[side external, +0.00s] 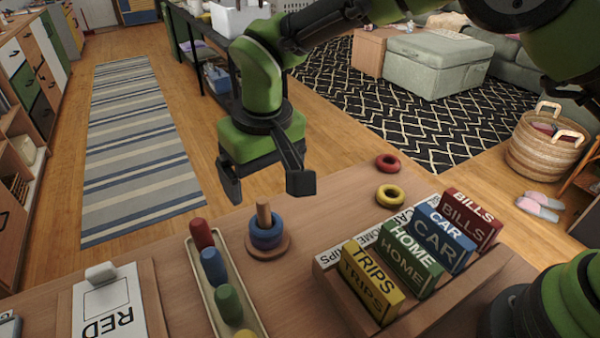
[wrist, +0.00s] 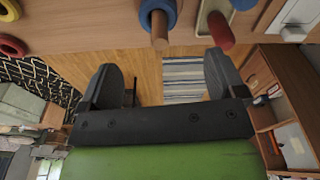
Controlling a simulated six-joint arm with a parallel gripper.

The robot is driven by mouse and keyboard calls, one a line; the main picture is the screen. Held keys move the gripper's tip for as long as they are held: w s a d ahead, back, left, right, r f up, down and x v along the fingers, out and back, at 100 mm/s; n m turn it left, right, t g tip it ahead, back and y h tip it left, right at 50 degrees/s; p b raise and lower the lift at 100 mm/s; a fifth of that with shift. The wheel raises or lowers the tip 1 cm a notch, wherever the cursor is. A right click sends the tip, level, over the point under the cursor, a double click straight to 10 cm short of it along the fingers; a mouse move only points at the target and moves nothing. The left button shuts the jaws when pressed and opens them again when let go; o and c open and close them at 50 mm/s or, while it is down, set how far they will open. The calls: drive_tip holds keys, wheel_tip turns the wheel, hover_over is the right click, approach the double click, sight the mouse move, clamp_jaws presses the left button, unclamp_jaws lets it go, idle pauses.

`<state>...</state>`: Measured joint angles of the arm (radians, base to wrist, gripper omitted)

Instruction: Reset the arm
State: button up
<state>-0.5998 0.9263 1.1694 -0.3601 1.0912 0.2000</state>
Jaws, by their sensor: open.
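My gripper (side external: 266,186) is open and empty in the side external view, above the table's far edge, its fingers well apart. It also shows in the wrist view (wrist: 163,80), with nothing between its fingers. The peg and blue ring show at the top of the wrist view (wrist: 160,30).
Red (side external: 388,162) and yellow (side external: 390,194) rings lie loose to the right. A rack (side external: 345,296) holds several labelled blocks. A tray (side external: 208,301) holds coloured cylinders. A card marked RED (side external: 105,290) lies at left. The air around my gripper looks clear.

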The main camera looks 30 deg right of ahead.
drive_tip(key=s+d+r+m+t+y, duration=0.1)
drive_tip(key=s+d+r, duration=0.2)
drive_tip(key=d+r, duration=0.45)
drive_tip(key=s+d+r+m+t+y, duration=0.1)
drive_tip(key=s+d+r+m, duration=0.1)
drive_tip(key=s+d+r, duration=0.5)
drive_tip(key=s+d+r+m+t, duration=0.1)
drive_tip(key=s+d+t, duration=0.1)
drive_tip(key=s, duration=0.3)
drive_tip(key=s+d+r+m+t, duration=0.1)
drive_tip(key=s+d, duration=0.3)
drive_tip(key=s, duration=0.2)
drive_tip(key=shift+s+r+m+t, duration=0.2)
drive_tip(key=shift+r+m+t, duration=0.1)
drive_tip(key=shift+t, duration=0.1)
